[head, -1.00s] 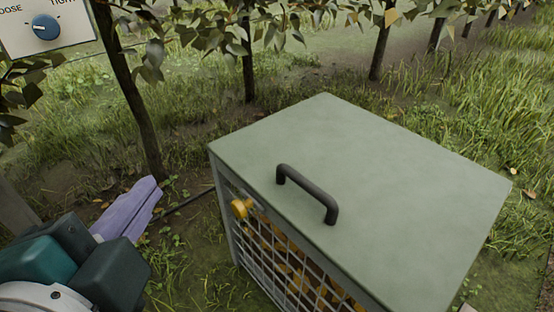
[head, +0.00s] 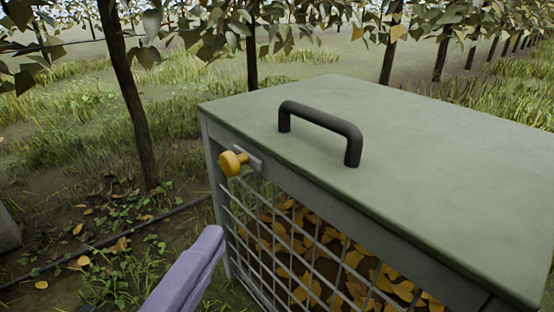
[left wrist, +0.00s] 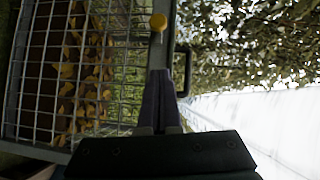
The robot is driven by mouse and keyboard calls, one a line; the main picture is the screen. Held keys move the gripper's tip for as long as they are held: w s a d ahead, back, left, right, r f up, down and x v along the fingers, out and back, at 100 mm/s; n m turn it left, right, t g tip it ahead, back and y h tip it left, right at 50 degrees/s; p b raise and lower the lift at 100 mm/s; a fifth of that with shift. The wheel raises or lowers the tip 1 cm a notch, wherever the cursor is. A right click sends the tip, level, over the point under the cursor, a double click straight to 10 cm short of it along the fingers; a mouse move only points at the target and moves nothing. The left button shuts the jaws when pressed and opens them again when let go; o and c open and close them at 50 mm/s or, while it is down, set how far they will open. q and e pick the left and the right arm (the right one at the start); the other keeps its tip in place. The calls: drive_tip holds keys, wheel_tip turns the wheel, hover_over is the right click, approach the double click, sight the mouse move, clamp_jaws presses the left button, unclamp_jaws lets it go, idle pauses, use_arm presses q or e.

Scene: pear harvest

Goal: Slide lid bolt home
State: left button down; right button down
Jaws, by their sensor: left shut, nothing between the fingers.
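The lid bolt has a round yellow knob (head: 231,163) on a short pale metal piece at the top left corner of the box front, just under the lid (head: 420,150). The lid lies flat on the box and carries a black handle (head: 322,122). My left gripper (head: 213,236) has purple fingers, shut and empty, below and slightly left of the knob, apart from it. In the left wrist view the shut fingers (left wrist: 160,76) point toward the yellow knob (left wrist: 158,22), with a gap between. My right gripper is not in view.
The box front is wire mesh (head: 285,250) with yellow-brown leaves behind it, close to the right of my left fingers. A dark hose (head: 110,240) runs along the ground at left. Tree trunks (head: 130,110) stand behind. Open air lies left of the box.

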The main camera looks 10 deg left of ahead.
use_arm(q)
drive_tip(key=b, duration=0.3)
approach(245, 162)
drive_tip(key=w+d, duration=0.2)
drive_tip(key=d, duration=0.1)
drive_tip(key=w+a, duration=0.1)
drive_tip(key=w+a+b, duration=0.1)
drive_tip(key=shift+w+a+f, duration=0.1)
drive_tip(key=shift+a+f, duration=0.1)
drive_tip(key=shift+a, duration=0.15)
